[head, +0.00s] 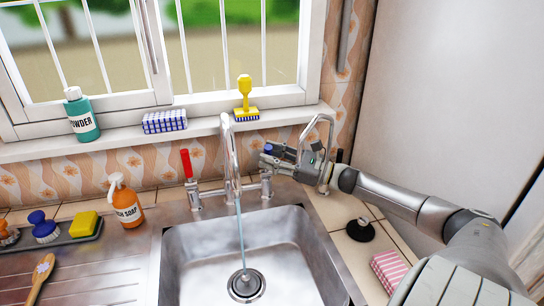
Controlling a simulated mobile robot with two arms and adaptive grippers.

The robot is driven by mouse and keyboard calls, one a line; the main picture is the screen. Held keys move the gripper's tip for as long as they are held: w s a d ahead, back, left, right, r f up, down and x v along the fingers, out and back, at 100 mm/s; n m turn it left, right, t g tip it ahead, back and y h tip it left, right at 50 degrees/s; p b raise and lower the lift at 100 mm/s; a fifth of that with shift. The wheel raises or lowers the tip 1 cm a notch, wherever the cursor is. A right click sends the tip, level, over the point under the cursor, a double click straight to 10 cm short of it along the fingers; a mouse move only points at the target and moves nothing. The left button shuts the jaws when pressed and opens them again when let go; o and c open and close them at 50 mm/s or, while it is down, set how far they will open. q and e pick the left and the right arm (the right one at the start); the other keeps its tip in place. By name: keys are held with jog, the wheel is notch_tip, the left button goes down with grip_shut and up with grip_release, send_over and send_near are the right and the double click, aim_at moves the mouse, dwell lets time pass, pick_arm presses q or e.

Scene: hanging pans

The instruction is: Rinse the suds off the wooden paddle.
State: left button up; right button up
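The wooden paddle (40,278) lies on the drainboard at the lower left, with a small pale patch on its head that may be suds. The chrome faucet (230,150) pours a thin stream of water (241,235) into the steel sink (290,250). Its red tap handle (187,164) stands upright on the left. My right gripper (272,155) is beside the right side of the faucet, near the right tap. A small blue part shows at its fingers; whether it grips anything is unclear. My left gripper is not in view.
A soap bottle (126,203) and a tray (75,238) with brushes and a yellow sponge (84,224) stand left of the sink. A black stopper (361,231) and pink striped cloth (388,268) lie to the right. The sill holds a powder bottle (81,116), sponge (164,122) and yellow brush (245,102).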

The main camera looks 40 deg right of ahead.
dwell(0.3)
jog(key=v, duration=1.2)
jog(key=shift+f, duration=0.15)
dwell(0.6)
